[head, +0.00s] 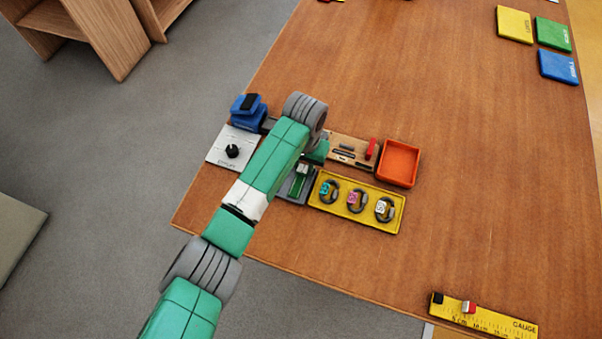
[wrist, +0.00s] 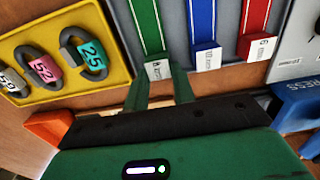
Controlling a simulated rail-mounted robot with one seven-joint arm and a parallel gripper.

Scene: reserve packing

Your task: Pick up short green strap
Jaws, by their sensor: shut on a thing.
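The green strap (wrist: 147,27) lies lengthwise in a grey tray (wrist: 174,30), with its white-labelled end nearest me. It also shows in the head view (head: 299,184), partly hidden by my arm. My gripper (wrist: 158,77) is shut on that labelled end, one green finger on each side. I cannot tell whether the strap is clear of the tray. A blue strap (wrist: 202,22) and a red strap (wrist: 257,22) lie beside it in the same tray, each with a white label. In the head view my arm hides the fingertips.
A yellow tray (head: 398,212) with three numbered ring-shaped clips stands right of the grey tray. An orange-red bin (head: 399,163) and a wooden slotted block (head: 348,150) are behind it. A blue press (head: 247,110) and a white panel (head: 226,153) stand at left. The table's right side is largely clear.

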